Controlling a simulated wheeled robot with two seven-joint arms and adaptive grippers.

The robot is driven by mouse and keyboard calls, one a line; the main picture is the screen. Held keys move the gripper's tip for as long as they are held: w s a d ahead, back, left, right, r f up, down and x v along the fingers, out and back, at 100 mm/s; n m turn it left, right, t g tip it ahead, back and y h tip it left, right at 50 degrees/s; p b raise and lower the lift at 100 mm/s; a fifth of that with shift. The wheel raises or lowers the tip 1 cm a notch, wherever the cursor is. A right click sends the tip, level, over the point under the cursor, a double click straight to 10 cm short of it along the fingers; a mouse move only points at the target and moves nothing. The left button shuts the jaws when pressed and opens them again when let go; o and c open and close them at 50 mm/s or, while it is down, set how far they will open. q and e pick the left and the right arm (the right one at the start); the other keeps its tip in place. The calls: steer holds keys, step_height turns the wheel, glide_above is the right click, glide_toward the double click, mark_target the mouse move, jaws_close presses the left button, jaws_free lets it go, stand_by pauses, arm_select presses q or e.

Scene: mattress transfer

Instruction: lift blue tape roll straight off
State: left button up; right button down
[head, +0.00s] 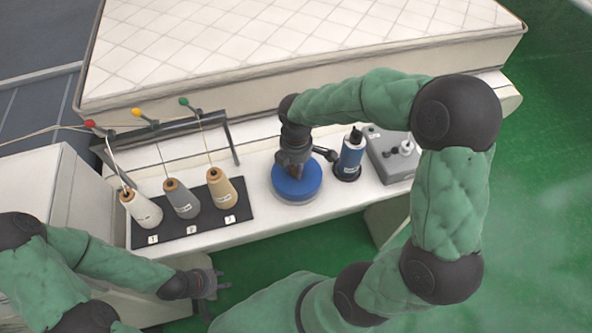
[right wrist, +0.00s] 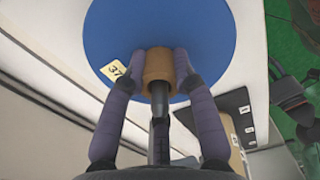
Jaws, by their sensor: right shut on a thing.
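The blue tape roll (head: 306,188) is a flat round disc at the middle of the white bench. In the right wrist view the blue roll (right wrist: 205,35) shows a small label marked 37 and a tan core (right wrist: 158,66) at its centre. My right gripper (head: 292,167) points down over the roll. In the right wrist view its fingers (right wrist: 160,70) press on both sides of the tan core. Whether the roll touches the bench is hidden. My left gripper (head: 215,283) is empty with its fingers apart, in front of the bench at lower left.
A black board (head: 243,209) with several thread cones stands left of the roll. A dark blue spool (head: 351,157) on a stand and a grey box (head: 385,165) are close on the right. A quilted mattress (head: 250,45) lies behind. Green floor (head: 550,200) is clear at right.

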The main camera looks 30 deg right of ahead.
step_height(320, 180, up, 18)
steer(key=p, duration=0.5)
